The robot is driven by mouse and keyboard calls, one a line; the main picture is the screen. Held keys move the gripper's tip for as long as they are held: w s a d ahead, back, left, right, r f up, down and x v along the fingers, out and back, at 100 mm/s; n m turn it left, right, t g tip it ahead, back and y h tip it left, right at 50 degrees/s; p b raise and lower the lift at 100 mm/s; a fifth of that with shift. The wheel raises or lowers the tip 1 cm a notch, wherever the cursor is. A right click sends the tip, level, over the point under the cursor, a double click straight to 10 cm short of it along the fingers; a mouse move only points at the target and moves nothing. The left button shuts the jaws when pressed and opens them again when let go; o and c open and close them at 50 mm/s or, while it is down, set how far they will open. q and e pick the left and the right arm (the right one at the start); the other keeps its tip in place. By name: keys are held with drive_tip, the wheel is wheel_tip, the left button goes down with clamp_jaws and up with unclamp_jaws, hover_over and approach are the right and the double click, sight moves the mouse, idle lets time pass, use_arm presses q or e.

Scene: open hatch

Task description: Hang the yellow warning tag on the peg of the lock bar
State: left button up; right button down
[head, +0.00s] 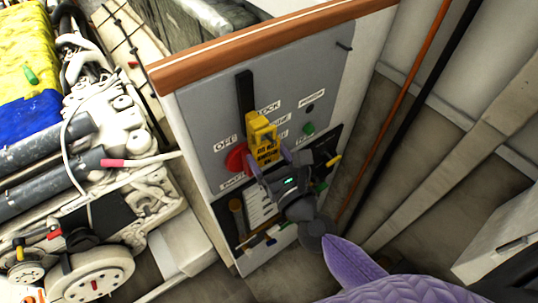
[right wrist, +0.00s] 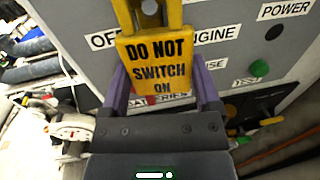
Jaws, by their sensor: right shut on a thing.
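The yellow warning tag (head: 263,138), lettered "DO NOT SWITCH ON", is held in my right gripper (head: 270,162) in front of the grey panel. In the right wrist view the tag (right wrist: 157,62) sits between the two purple fingers of the gripper (right wrist: 160,92), its hole at the top edge of the picture. The black lock bar (head: 245,90) stands upright on the panel, just above and left of the tag. My left gripper is out of the picture.
The grey panel (head: 205,105) has a red knob (head: 236,158) beside the tag, a green button (head: 309,128) and a small black pin (head: 344,46) at upper right. Tools hang below. White machinery (head: 120,115) fills the left; an orange pole (head: 408,85) stands right.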

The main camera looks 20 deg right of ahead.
drive_tip(key=shift+f, duration=0.2)
idle(0.4)
drive_tip(key=shift+c, duration=1)
unclamp_jaws()
drive_tip(key=shift+o, duration=0.9)
drive_tip(key=shift+s, duration=0.1)
